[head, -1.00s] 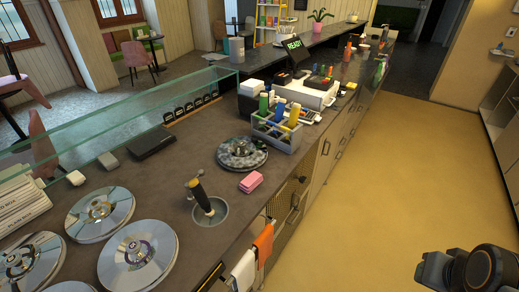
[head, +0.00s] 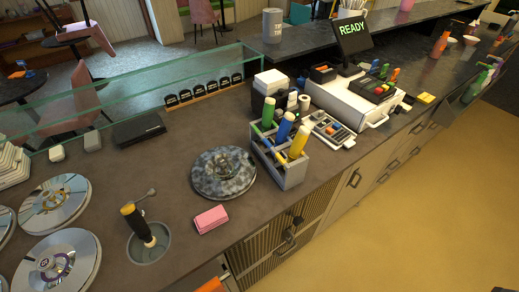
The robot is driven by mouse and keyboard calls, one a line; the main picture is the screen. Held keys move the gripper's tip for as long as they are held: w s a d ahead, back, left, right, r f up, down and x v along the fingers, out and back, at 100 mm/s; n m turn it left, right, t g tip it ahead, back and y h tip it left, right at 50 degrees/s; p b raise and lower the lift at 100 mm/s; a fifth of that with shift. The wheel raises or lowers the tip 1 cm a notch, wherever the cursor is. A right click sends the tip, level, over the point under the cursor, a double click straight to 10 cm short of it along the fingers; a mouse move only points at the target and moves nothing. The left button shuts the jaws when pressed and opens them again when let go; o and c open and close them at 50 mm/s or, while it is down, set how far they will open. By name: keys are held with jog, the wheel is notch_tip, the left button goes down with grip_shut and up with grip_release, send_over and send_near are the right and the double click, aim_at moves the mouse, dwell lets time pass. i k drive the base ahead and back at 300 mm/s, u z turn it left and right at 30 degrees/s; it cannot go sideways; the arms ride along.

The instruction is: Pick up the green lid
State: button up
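No lid that is clearly green shows. Round silver lids lie at the left of the counter: one with a gold-toned centre (head: 55,203), one with a purple-toned centre (head: 54,264), and another cut off by the left edge (head: 4,225). A round mottled grey lid (head: 223,172) lies farther right, beside the bottle caddy; its knob colour is hard to tell. My gripper is not in view.
A grey caddy (head: 292,172) holds green, blue and yellow bottles. A pink sponge (head: 211,219) and a round well with a dark-handled scoop (head: 149,243) are near the front edge. A glass guard (head: 130,88) runs along the back. The floor (head: 420,220) at right is clear.

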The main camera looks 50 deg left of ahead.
aim_at(222, 173)
jog(key=i, duration=0.55)
jog(key=u, duration=3.2)
jog(key=i, duration=0.5)
jog(key=u, duration=0.1)
